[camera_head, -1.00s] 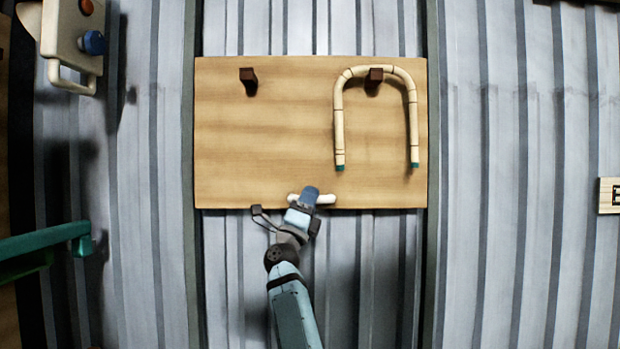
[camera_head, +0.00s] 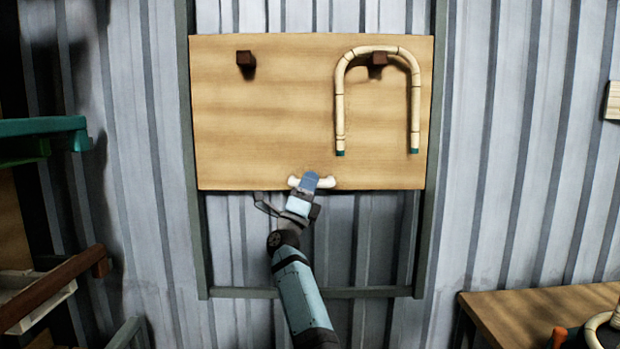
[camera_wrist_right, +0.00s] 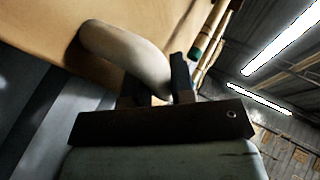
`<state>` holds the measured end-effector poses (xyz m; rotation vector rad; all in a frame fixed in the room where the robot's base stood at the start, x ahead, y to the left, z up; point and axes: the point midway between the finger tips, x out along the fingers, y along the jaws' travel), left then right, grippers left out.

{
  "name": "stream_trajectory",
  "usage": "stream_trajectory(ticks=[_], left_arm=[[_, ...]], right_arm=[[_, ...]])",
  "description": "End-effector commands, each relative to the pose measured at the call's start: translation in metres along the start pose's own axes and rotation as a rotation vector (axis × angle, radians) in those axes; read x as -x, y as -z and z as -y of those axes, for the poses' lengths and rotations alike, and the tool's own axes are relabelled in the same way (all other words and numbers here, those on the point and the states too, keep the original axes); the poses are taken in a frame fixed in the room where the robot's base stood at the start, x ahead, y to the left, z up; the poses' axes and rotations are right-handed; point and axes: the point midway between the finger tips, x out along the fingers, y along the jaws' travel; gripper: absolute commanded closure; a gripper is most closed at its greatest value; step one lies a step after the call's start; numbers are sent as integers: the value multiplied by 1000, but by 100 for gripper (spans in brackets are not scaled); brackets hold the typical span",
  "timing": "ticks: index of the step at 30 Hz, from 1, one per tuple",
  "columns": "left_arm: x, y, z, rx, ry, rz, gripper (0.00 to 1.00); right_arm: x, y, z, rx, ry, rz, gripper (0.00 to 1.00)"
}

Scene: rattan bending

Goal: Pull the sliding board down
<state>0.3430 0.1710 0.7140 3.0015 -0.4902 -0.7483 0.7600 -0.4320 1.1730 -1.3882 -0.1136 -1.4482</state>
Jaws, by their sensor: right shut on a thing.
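The sliding board (camera_head: 265,120) is a wide wooden panel between two vertical grey rails. A short white handle (camera_head: 326,183) sits at its lower edge. My right gripper (camera_head: 308,186) is shut on the middle of this handle, with a white end showing on each side. In the right wrist view the curved handle (camera_wrist_right: 125,50) runs between the gripper's fingers (camera_wrist_right: 158,88). The part between the fingers is partly hidden. My left gripper is not in view.
A bent rattan piece (camera_head: 340,110) hangs over the right brown peg (camera_head: 377,59); the left peg (camera_head: 246,60) is bare. A grey crossbar (camera_head: 355,293) joins the rails, with clear space above it. A wooden table (camera_head: 500,312) stands lower right.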

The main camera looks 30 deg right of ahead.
Motion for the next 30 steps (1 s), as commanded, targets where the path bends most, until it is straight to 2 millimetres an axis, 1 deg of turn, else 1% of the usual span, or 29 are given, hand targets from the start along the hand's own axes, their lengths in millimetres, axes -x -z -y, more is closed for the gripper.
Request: stream_trajectory(ticks=[10, 11, 12, 20, 23, 26, 29, 30], left_arm=[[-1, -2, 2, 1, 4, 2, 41], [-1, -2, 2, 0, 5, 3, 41], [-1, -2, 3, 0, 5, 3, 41], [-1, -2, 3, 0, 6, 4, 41], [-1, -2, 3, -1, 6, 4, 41], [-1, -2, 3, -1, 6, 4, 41], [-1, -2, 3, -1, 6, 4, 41], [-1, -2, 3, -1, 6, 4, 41]], right_arm=[[2, 0, -2, 1, -2, 2, 100], [2, 0, -1, 1, -2, 2, 74], [2, 0, -1, 1, -2, 2, 66], [2, 0, -1, 0, -1, 1, 66], [6, 0, -1, 0, -1, 1, 66], [19, 0, -1, 0, -2, 1, 66], [39, 0, -2, 1, -4, 3, 66], [49, 0, -2, 1, -4, 2, 66]])
